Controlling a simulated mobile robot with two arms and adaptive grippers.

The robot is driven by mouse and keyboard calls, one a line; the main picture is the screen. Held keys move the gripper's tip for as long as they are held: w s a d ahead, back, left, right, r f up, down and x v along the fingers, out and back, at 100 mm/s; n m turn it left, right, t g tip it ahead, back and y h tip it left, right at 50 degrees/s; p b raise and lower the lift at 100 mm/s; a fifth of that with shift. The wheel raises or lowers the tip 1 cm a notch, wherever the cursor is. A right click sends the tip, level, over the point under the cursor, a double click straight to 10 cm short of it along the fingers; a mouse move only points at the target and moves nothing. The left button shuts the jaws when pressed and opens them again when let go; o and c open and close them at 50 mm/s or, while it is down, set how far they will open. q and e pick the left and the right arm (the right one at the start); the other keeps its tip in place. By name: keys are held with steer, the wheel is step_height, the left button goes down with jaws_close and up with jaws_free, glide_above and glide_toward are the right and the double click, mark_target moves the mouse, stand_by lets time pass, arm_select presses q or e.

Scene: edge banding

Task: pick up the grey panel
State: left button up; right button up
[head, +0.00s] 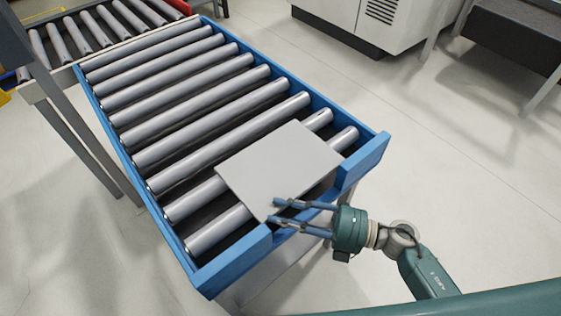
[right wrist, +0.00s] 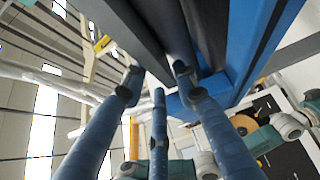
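The grey panel (head: 280,165) is a flat, light grey sheet lying on the rollers at the near end of the blue-framed conveyor. My right gripper (head: 272,211) is at the panel's near edge, reaching in from the right through the gap in the blue end rail. Its blue fingers stand apart and look open. One finger overlaps the panel's near edge in the picture; whether it touches is unclear. The fingers also show in the right wrist view (right wrist: 158,85), spread beside a grey surface and the blue frame. My left gripper is not in view.
The blue end rail (head: 235,262) stands left of my right gripper, and another rail piece (head: 362,160) stands to its right. Bare rollers (head: 205,110) run behind the panel. A second roller conveyor (head: 90,30) is at the back left. A white cabinet (head: 345,15) stands at the back.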

mark_target(269, 210)
steer(key=x, duration=0.2)
steer(key=shift+w+a+r+p, duration=0.15)
steer(key=shift+a+p, duration=0.15)
steer(key=shift+a, duration=0.05)
steer(key=shift+w+a, duration=0.15)
steer(key=shift+a, duration=0.2)
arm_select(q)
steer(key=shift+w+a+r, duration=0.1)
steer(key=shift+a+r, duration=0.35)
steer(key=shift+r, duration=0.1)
arm_select(e)
steer(key=shift+c, duration=0.2)
jaws_close()
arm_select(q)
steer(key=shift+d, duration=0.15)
